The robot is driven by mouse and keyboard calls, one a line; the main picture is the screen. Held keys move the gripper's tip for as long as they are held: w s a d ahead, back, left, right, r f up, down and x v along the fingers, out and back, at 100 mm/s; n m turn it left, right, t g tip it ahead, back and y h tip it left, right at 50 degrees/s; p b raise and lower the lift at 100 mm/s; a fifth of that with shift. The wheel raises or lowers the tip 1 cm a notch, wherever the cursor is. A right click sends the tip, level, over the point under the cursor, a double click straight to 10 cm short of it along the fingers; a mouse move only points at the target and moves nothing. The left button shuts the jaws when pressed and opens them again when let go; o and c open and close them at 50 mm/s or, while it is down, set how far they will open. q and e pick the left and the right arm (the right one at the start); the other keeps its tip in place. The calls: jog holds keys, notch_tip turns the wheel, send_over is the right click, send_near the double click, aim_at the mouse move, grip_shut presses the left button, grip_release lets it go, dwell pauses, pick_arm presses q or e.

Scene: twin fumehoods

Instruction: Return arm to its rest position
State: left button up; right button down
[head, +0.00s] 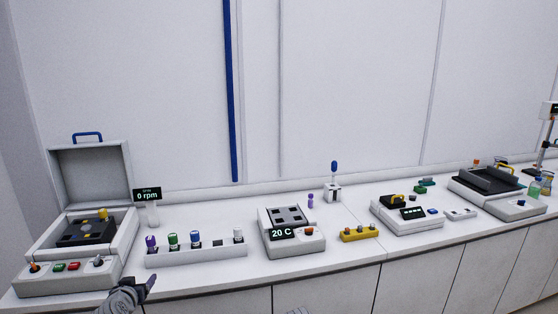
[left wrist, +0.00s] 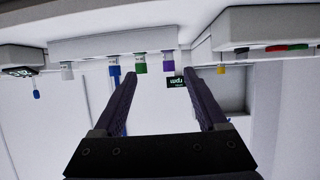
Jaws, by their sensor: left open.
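My left gripper (head: 147,286) is low at the left of the head view, in front of the bench edge near the white tube rack (head: 205,257). In the left wrist view its two dark fingers (left wrist: 163,75) are spread apart with nothing between them. That view is upside down, with the tube rack (left wrist: 112,46) at the top. A small grey part of my own body shows at the bottom edge of the head view; my right gripper cannot be made out.
An open-lidded centrifuge (head: 117,240) stands left, with a 0 rpm display (head: 147,195) behind. The rack holds several capped tubes. A 20 C heating block (head: 290,243), a yellow rack (head: 359,233) and more instruments (head: 408,215) stand to the right. Free room lies before the bench.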

pick_arm(q)
jog(key=s+d+f+m+g+h, duration=0.25)
jog(key=d+f, duration=0.25)
jog(key=d, duration=0.6)
jog(key=s+d+f+m+g+h, duration=0.15)
jog(key=d+f+g, duration=0.25)
jog(key=d, duration=0.7)
jog(key=s+d+f+m+g+y, duration=0.1)
jog(key=s+d+f+g, duration=0.1)
jog(key=s+d, duration=0.4)
jog(key=s+d+f+m+g+y, duration=0.1)
jog(key=s+d+g, duration=0.4)
jog(key=s, duration=0.5)
jog(key=shift+d+f+y, duration=0.3)
jog(key=shift+d+f, duration=0.2)
jog(key=shift+f, duration=0.15)
